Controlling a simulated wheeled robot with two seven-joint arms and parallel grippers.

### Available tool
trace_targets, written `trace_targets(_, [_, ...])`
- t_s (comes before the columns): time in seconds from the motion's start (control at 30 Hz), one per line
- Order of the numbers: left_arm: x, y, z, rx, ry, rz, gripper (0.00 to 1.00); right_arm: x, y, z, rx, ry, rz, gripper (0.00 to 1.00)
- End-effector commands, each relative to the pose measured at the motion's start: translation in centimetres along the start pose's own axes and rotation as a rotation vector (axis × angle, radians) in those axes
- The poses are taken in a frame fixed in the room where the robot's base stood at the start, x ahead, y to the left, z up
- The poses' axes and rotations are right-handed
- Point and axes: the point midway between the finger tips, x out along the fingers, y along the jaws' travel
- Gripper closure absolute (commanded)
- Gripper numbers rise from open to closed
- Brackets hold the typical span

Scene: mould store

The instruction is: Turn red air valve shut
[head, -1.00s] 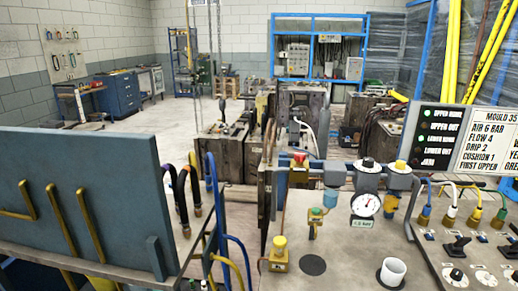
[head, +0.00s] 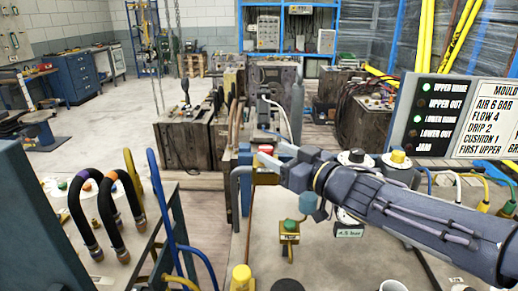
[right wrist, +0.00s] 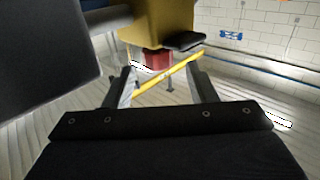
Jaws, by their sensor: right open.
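The red air valve shows as a small red part (head: 285,149) above a yellow body at the left end of the air line, largely hidden by my right gripper (head: 268,157). My right gripper reaches in from the right, with its fingers at the valve. In the right wrist view, the open fingers (right wrist: 163,82) stand apart, with the red valve part (right wrist: 157,62) below a yellow body (right wrist: 157,22) in the gap beyond them. I cannot tell whether they touch it. My left gripper is not in view.
A yellow valve with a green knob (head: 290,230) and a yellow knob (head: 240,277) stand nearby on the panel. My right arm partly covers the gauge. A lit sign panel (head: 437,115) stands right. Black hoses (head: 90,205) and blue pipes (head: 165,205) rise at left.

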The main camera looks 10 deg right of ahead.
Motion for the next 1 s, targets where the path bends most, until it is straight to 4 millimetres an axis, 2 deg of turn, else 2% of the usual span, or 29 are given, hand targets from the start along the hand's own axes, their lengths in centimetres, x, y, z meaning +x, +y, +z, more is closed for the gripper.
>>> trace_targets(0.1, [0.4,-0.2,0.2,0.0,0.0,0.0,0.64,2.0,-0.1,0.2,0.002,-0.001,-0.002,0.49])
trace_targets(0.23, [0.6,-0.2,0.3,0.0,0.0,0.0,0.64,3.4,0.0,0.1,0.0,0.0,-0.001,0.49])
trace_targets(0.6, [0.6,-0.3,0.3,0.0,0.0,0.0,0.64,4.2,0.0,0.0,0.001,-0.001,0.002,0.49])
trace_targets(0.93, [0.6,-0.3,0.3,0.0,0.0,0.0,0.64,4.1,0.0,0.0,0.0,-0.001,0.002,0.91])
trace_targets(1.0, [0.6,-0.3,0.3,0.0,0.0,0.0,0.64,4.1,0.0,0.0,0.0,-0.001,0.002,0.92])
